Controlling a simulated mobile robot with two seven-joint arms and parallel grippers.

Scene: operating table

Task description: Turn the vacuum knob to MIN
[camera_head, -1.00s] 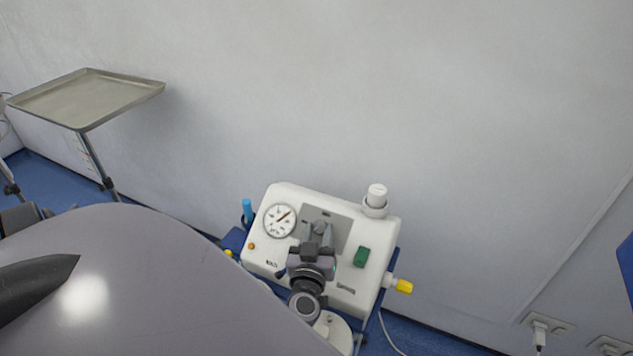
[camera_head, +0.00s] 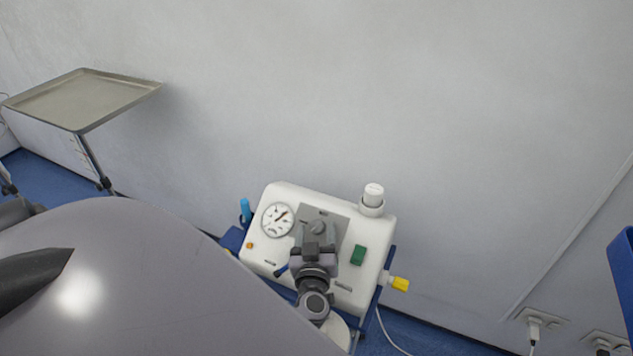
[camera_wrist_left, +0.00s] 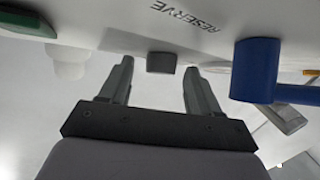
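A white suction unit with a sloped front (camera_head: 376,262) carries a round dial gauge (camera_head: 278,219), a green switch (camera_head: 358,255) and a grey knob (camera_head: 319,227) on a grey plate. My left gripper (camera_head: 313,243) is at this panel, just below the grey knob in the head view. In the left wrist view its two fingers (camera_wrist_left: 158,78) are spread apart with nothing between the pads. A dark grey block, likely the knob (camera_wrist_left: 161,62), shows between and just beyond the fingertips. The knob's exact setting is too small to read. My right gripper is not in view.
A white cylinder (camera_head: 373,196) stands at the unit's upper right, and a yellow-tipped fitting (camera_head: 400,284) sticks out on its right. A blue part (camera_wrist_left: 256,70) is near the right finger in the left wrist view. A metal tray (camera_head: 82,99) stands far left.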

